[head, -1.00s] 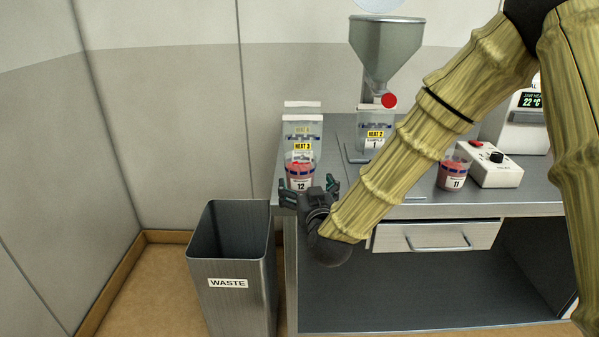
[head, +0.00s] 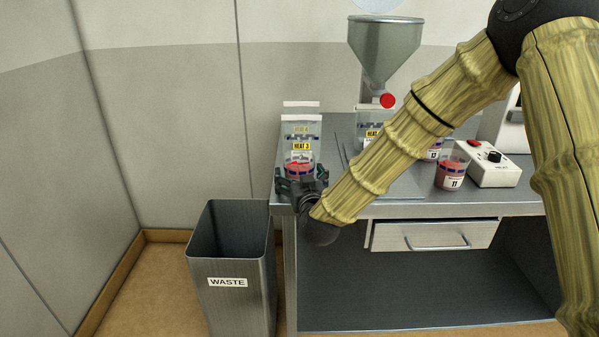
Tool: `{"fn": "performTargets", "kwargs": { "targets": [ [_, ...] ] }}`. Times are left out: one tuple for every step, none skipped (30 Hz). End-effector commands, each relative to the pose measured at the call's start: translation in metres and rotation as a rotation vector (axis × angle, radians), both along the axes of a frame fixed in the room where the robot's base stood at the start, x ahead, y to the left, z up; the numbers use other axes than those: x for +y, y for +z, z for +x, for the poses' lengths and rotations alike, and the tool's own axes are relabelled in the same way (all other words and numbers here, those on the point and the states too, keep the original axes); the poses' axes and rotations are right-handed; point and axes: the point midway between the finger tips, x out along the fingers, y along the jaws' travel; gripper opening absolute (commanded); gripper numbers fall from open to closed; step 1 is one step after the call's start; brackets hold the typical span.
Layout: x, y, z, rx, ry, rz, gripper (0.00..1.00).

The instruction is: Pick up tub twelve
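Tub twelve (head: 298,165) is a clear tub with red contents, standing at the left end of the steel bench in the head view. Its number label, readable a second ago, is now hidden behind my gripper. My gripper (head: 301,180) is at the front of the tub, low down, with its fingers spread to the tub's left and right. The fingers look open; whether they touch the tub cannot be told.
Clear holders, one marked HEAT 3 (head: 301,133), stand right behind the tub. A hopper (head: 385,50), tub 11 (head: 451,173) and a white control box (head: 492,166) are further right. A waste bin (head: 232,260) stands on the floor, left of the bench (head: 400,208).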

Motion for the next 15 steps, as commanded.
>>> {"fn": "performTargets", "kwargs": {
  "targets": [
    [-0.0001, 0.0001, 0.0000, 0.000, 0.000, 0.000, 0.74],
    [-0.0001, 0.0001, 0.0000, 0.000, 0.000, 0.000, 0.69],
    [-0.0001, 0.0001, -0.0001, 0.000, 0.000, 0.000, 0.62],
    [-0.0001, 0.0001, -0.0001, 0.000, 0.000, 0.000, 0.56],
    [-0.0002, 0.0001, -0.0001, 0.000, 0.000, 0.000, 0.51],
    [-0.0002, 0.0001, -0.0001, 0.000, 0.000, 0.000, 0.43],
    [-0.0002, 0.0001, -0.0001, 0.000, 0.000, 0.000, 0.40],
    [-0.0002, 0.0007, 0.0001, -0.001, 0.000, 0.000, 0.40],
    [-0.0002, 0.0007, 0.0001, -0.001, 0.000, 0.000, 0.40],
    [-0.0002, 0.0007, 0.0001, -0.001, 0.000, 0.000, 0.40],
    [-0.0002, 0.0007, 0.0001, -0.001, 0.000, 0.000, 0.40],
    [-0.0002, 0.0007, 0.0001, -0.001, 0.000, 0.000, 0.40],
    [-0.0001, 0.0007, 0.0001, -0.001, 0.000, 0.000, 0.40],
    [-0.0002, 0.0008, 0.0001, -0.001, 0.000, 0.000, 0.40],
    [-0.0002, 0.0015, 0.0001, -0.001, 0.000, 0.000, 0.40]
  ]
}}
